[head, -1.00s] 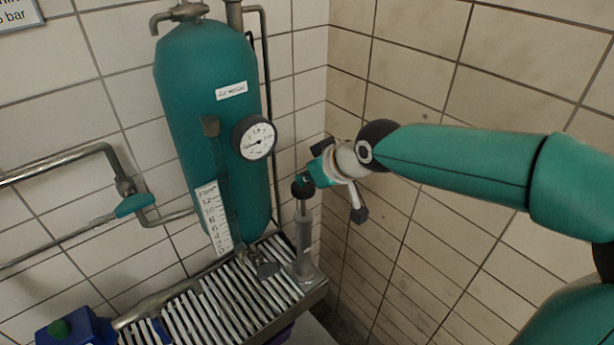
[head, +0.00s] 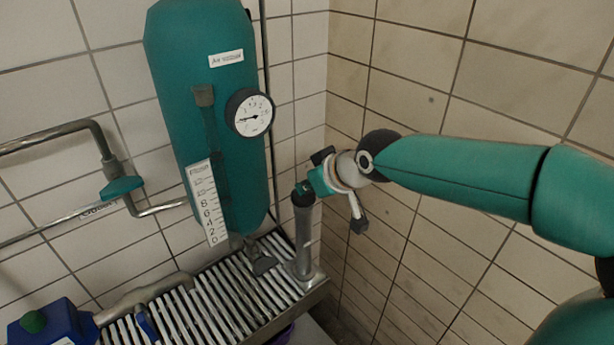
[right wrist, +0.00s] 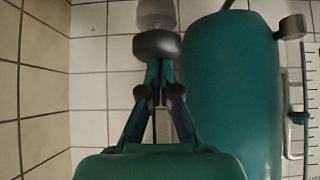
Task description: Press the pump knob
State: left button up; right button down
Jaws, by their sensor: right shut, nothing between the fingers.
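The pump is a grey upright cylinder (head: 305,240) at the right end of the slatted rack. Its dark round knob (head: 302,199) sits right at the cylinder's top, with no rod showing between them. My right gripper (head: 308,187) is shut and empty, with its fingertips at the knob from above right. In the right wrist view the closed fingertips (right wrist: 158,66) meet the near edge of the dark knob (right wrist: 157,44), and the grey cylinder shows beyond it. They appear to touch. My left gripper is not in view.
A teal air vessel (head: 213,120) with a round gauge (head: 249,113) and a white scale (head: 207,203) stands left of the pump. A blue box with a green button (head: 34,321) is at lower left. Tiled walls close the corner behind and right.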

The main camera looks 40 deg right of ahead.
jog(key=shift+s+a+f, duration=0.1)
jog(key=shift+s+f, duration=0.05)
jog(key=shift+f, duration=0.2)
notch_tip(320, 180, up, 5)
jog(key=p, duration=0.4)
jog(key=shift+r, duration=0.2)
jog(key=b+v, duration=0.1)
jog(key=v, duration=0.8)
jog(key=shift+s+b, duration=0.15)
jog(key=shift+b, duration=0.15)
dwell(0.7)
jog(key=shift+r+b, duration=1.45)
jog(key=shift+r, duration=1.45)
